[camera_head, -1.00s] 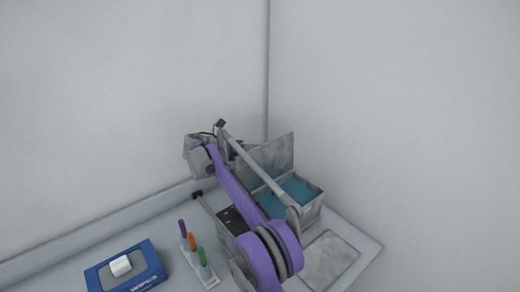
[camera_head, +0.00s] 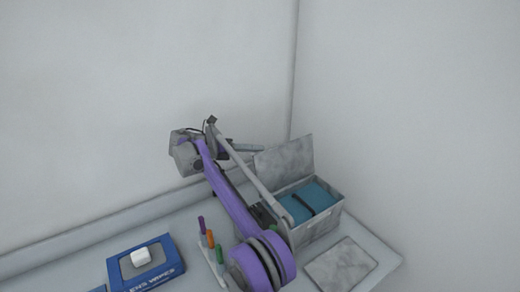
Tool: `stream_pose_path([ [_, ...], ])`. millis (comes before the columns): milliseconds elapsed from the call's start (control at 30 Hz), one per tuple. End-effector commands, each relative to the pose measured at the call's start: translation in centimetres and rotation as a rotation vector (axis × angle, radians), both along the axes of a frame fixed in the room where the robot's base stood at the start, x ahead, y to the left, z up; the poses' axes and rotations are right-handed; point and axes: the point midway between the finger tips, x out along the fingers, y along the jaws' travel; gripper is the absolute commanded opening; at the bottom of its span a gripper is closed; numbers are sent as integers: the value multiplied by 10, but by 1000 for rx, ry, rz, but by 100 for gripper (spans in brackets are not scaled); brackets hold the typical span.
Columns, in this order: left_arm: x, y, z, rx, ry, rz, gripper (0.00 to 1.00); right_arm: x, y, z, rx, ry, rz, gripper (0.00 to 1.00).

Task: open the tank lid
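The tank (camera_head: 318,230) is a grey box with blue contents (camera_head: 318,193) and a dark strip across them, at the right of the bench. Its grey lid (camera_head: 286,158) stands raised and steep along the tank's back edge, so the tank is open on top. My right arm, purple and grey, reaches up from the bottom, left of the tank. My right gripper (camera_head: 250,148) is small behind the arm links, left of the raised lid and near its left edge. I cannot tell whether it touches the lid or whether its fingers are apart. My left gripper is not in view.
A grey flat plate (camera_head: 341,265) lies in front of the tank. A rack with purple, orange and green pens (camera_head: 210,240) stands left of my arm. A blue wipes box (camera_head: 160,270) is at the lower left. Walls close off the back and right.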

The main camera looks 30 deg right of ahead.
Motion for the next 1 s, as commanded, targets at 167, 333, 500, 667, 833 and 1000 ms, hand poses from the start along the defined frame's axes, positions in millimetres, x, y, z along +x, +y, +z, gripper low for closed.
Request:
stream_pose_path([
  [167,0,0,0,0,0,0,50,0,0,-1,1,0,-1,30],
  [333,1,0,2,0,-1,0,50,1,4,1,0,0,0,30],
  [500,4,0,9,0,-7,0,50,4,14,5,0,-1,0,30],
  [667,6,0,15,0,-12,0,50,6,26,8,0,-1,1,30],
  [833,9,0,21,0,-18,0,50,8,36,11,0,-1,0,30],
  [1000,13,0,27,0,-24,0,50,11,48,13,0,-1,1,30],
])
